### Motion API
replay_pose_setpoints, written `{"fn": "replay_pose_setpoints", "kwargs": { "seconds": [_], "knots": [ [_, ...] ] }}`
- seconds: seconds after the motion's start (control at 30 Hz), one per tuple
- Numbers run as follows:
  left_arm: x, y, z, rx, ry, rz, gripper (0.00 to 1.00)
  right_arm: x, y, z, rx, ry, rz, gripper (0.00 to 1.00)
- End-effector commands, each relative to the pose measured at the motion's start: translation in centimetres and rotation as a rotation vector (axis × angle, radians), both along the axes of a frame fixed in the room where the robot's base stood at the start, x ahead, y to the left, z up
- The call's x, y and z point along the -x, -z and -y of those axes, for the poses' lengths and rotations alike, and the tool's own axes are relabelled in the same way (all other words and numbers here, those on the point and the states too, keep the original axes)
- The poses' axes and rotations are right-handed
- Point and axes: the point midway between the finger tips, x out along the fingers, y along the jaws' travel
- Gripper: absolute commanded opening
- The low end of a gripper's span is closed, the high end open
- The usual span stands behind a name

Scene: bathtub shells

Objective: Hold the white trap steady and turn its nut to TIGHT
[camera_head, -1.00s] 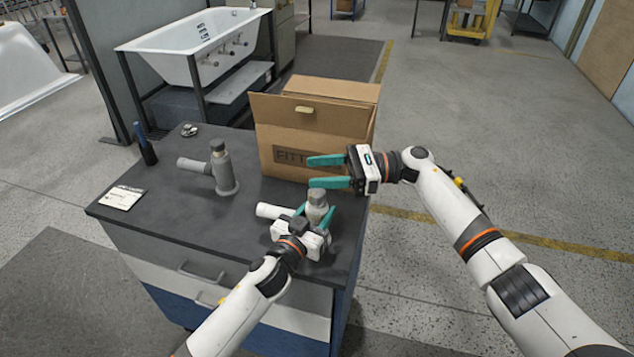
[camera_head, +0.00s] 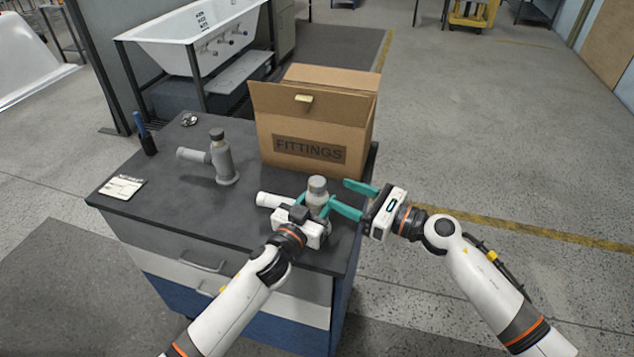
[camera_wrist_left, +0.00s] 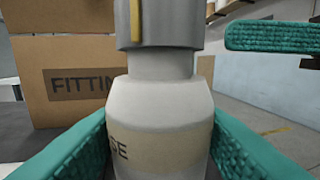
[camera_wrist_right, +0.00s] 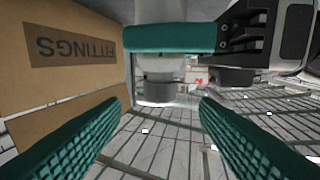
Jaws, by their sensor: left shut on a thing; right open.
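The white trap (camera_head: 318,203) stands upright near the front right of the dark bench top, with a side pipe (camera_head: 270,199) pointing left. Its grey nut (camera_head: 317,184) is on top. My left gripper (camera_head: 312,212) is shut around the body, below the nut. My right gripper (camera_head: 339,195) is open just right of the trap, its fingers pointing left toward it. One of its fingers (camera_wrist_left: 272,38) shows right of the nut, apart from it.
A cardboard FITTINGS box (camera_head: 315,125) stands close behind the trap. A grey trap-like fitting (camera_head: 222,160) stands left on the bench (camera_head: 160,212). The bench's right edge is near my right gripper.

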Motion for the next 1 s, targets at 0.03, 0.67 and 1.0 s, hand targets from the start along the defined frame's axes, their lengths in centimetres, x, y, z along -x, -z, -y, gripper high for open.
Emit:
{"fn": "replay_pose_setpoints", "kwargs": {
  "seconds": [0.03,0.67,1.0],
  "knots": [
    [0.0,0.0,0.0,0.0,0.0,-0.001,0.19,-0.7,-0.2,-1.1,-0.002,-0.002,0.002,0.56],
    [0.0,0.1,0.0,0.0,-0.001,-0.001,0.19,-4.1,0.0,-6.5,0.001,-0.001,0.0,0.56],
    [0.0,0.1,0.0,0.0,-0.001,-0.001,0.19,-4.1,0.0,-6.4,0.001,-0.001,0.0,0.23]
  ]
}}
